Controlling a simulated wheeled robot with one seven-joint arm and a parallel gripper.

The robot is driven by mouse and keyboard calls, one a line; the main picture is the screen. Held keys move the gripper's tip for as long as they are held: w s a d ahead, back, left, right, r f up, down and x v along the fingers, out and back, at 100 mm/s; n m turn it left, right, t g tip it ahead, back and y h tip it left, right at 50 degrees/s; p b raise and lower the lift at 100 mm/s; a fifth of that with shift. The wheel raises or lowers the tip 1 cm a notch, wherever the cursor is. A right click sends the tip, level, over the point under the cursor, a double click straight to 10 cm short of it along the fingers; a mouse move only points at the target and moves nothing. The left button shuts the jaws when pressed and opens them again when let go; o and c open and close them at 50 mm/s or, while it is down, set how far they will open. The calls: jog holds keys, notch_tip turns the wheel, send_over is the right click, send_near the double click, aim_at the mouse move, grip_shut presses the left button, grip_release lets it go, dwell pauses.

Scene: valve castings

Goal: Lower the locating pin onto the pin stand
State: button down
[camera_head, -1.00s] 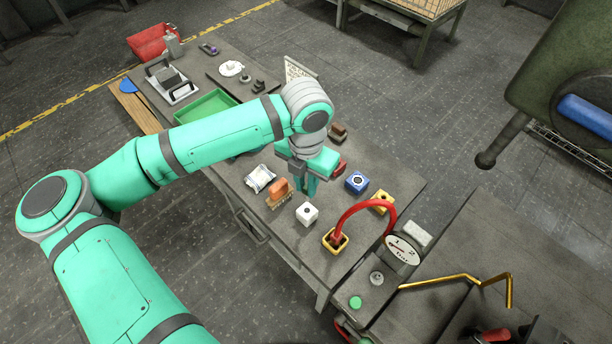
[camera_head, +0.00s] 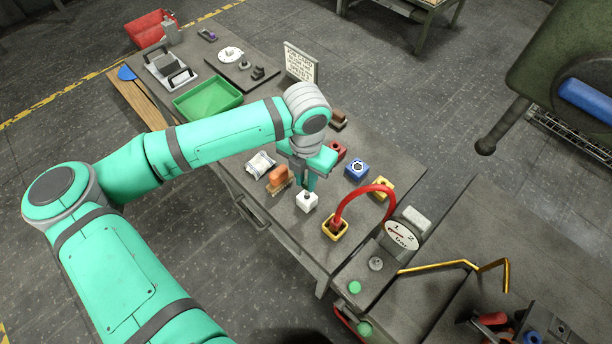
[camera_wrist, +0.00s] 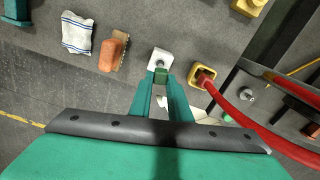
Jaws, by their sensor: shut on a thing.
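My gripper (camera_head: 309,184) points down over the workbench, its fingers close together just above a white block. The wrist view shows the fingers (camera_wrist: 161,82) with a small dark green piece between their tips. I cannot make out the locating pin clearly, as the fingers largely hide it. The white block (camera_head: 306,203), which looks like the pin stand, has a dark round spot on top. In the wrist view this block (camera_wrist: 159,55) lies just beyond the fingertips. I cannot tell whether the held thing touches it.
An orange brush (camera_head: 279,176) and a white cloth (camera_head: 261,163) lie left of the gripper. A blue block (camera_head: 356,169), a red block (camera_head: 337,150) and a yellow block (camera_head: 382,187) stand to the right. A red hose (camera_head: 362,190) arches from a yellow-rimmed socket (camera_head: 335,229) close by.

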aim_at(306, 191)
jog(key=shift+f, duration=0.35)
dwell(0.3)
jog(key=shift+f, duration=0.7)
jog(key=shift+f, duration=0.35)
jog(key=shift+f, duration=1.5)
jog(key=c, duration=1.6)
grip_release()
jog(key=shift+o, duration=0.2)
notch_tip(306, 191, up, 11)
jog(key=shift+f, duration=0.1)
